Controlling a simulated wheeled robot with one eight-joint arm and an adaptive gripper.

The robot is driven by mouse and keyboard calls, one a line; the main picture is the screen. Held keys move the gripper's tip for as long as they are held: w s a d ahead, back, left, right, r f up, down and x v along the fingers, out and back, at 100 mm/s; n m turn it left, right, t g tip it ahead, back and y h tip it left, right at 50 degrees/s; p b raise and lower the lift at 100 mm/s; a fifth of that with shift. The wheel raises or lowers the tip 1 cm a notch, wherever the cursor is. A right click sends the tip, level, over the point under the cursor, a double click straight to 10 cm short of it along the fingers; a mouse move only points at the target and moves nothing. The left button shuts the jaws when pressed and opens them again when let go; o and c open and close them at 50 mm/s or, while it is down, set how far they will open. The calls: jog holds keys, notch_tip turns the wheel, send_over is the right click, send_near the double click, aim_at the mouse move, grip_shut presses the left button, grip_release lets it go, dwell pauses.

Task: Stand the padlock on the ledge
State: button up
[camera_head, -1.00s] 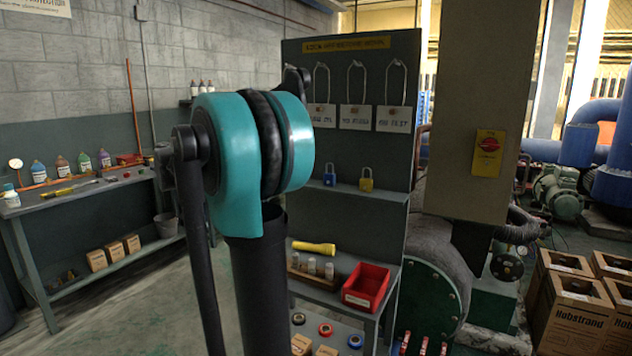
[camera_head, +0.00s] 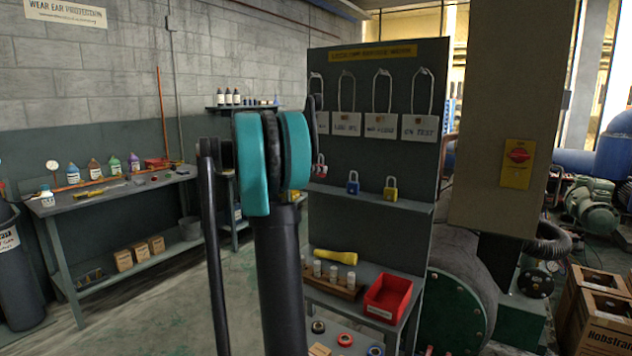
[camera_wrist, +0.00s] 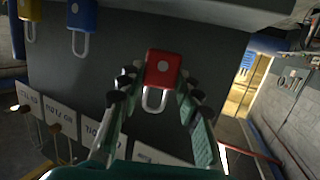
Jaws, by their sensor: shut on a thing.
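A red padlock (camera_wrist: 164,70) sits between the two fingertips of my gripper (camera_wrist: 160,88) in the wrist view, its shackle toward the palm. In the head view the red padlock (camera_head: 320,167) shows just right of my arm, left of the blue padlock. The ledge (camera_head: 415,206) runs across the dark board, and its face (camera_wrist: 200,12) fills the top of the wrist view. The red padlock's base looks close to the ledge but slightly apart; contact cannot be told. My arm hides the gripper in the head view.
A blue padlock (camera_head: 353,184) and a yellow padlock (camera_head: 390,189) stand on the ledge to the right. Tags on wire loops (camera_head: 383,126) hang above. A red bin (camera_head: 388,299) and yellow flashlight (camera_head: 336,257) lie on the shelf below. The ledge's right end is clear.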

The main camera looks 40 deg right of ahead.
aim_at(316, 189)
jog(key=shift+w+d+f, duration=0.1)
jog(key=shift+f, duration=1)
jog(key=shift+d+f, duration=0.1)
jog(key=shift+f, duration=1)
jog(key=o, duration=1)
jog(key=a, duration=0.4)
jog(key=a+r, duration=0.1)
jog(key=a, duration=0.3)
jog(key=a+r, duration=0.1)
jog(key=a, duration=0.3)
jog(key=shift+r, duration=0.25)
jog(key=s+a+f+n+t+y, duration=0.1)
jog(key=s+a+f+n+y, duration=0.4)
jog(key=s+a+f, duration=0.4)
jog(key=s+a+f+n+t+y, duration=0.1)
jog(key=s+a+f+n+y, duration=0.4)
jog(key=s+a+f, duration=0.5)
jog(key=s+a+f+n+t+y, duration=0.2)
jog(key=s+a+f+n+y, duration=0.3)
jog(key=s+a+f+n, duration=0.3)
jog(key=shift+s+a+f+y, duration=0.25)
jog(key=shift+a+f, duration=0.4)
jog(key=shift+f, duration=0.85)
jog(key=shift+s+a+f, duration=0.3)
jog(key=shift+a+f, duration=0.4)
jog(key=shift+f, duration=0.8)
jog(key=shift+s+a+f+y, duration=0.25)
jog(key=shift+a+f, duration=0.4)
jog(key=shift+f, duration=0.85)
